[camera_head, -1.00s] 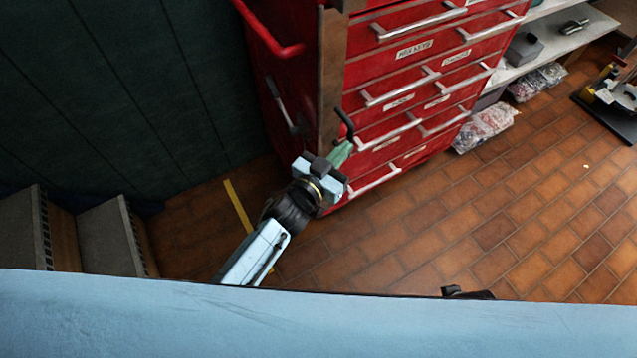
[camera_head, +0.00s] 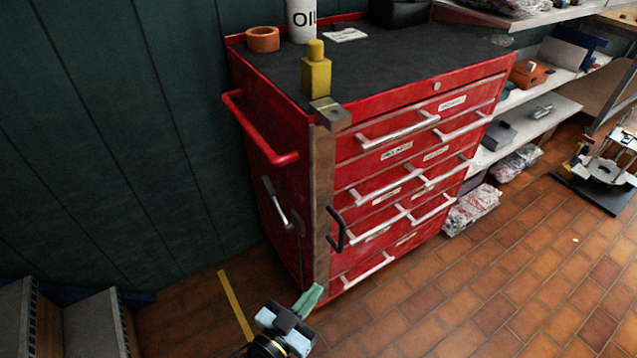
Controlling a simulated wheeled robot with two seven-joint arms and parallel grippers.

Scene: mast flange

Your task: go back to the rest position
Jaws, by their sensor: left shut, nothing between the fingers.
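My left gripper (camera_head: 308,299) shows at the bottom, left of the middle, with its green fingers shut and nothing between them. It is low in front of the near corner of the red tool cabinet (camera_head: 272,205), apart from any handle as far as I can see. The rest of the left arm is cut off by the lower edge. My right gripper is not in view.
On the cabinet's black top stand a yellow bottle (camera_head: 315,75), a white oil container (camera_head: 302,20) and an orange tape roll (camera_head: 263,39). Shelves (camera_head: 540,120) stand to the right, steps (camera_head: 95,325) at lower left.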

